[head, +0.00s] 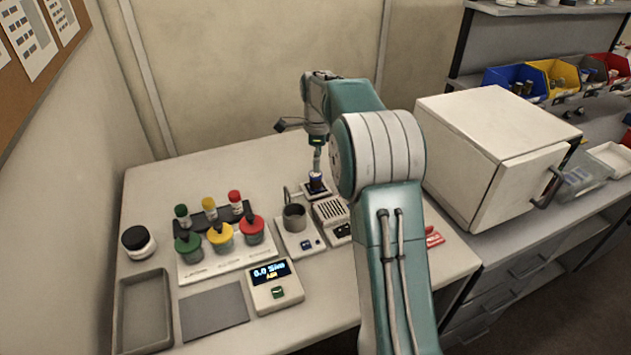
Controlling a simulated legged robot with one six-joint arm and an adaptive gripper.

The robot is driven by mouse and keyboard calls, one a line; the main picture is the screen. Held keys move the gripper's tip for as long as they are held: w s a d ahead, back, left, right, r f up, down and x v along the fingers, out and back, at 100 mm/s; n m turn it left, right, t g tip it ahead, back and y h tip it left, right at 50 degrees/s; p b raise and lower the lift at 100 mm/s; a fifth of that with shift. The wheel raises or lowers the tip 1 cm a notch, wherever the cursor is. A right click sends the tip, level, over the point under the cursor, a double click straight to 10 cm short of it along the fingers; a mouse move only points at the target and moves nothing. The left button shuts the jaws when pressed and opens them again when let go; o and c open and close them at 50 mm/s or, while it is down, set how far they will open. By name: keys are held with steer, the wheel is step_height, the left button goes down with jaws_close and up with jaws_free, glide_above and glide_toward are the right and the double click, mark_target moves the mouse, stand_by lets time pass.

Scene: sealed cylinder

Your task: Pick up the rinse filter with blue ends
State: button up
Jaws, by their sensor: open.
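A small dark cylinder with bluish ends (316,184), which looks like the rinse filter, stands upright on a small grey base on the bench. Its details are too small to make out clearly. My gripper (317,167) points straight down just above the cylinder, at its top. The fingers are very small in the head view. They are open, and I cannot tell whether they touch the cylinder or surround its top.
A grey cup on a device (294,217) and a slotted block (331,210) stand close in front. Green, yellow and red jars (220,236) are left, beside a timer display (274,286). A large white cabinet (490,150) stands right. The bench's back left is clear.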

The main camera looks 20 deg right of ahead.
mark_target(316, 174)
steer(key=f, duration=0.7)
steer(key=shift+w+a+f, duration=0.1)
steer(key=shift+w+f, duration=0.2)
steer(key=shift+f, duration=0.1)
steer(key=c, duration=1.1)
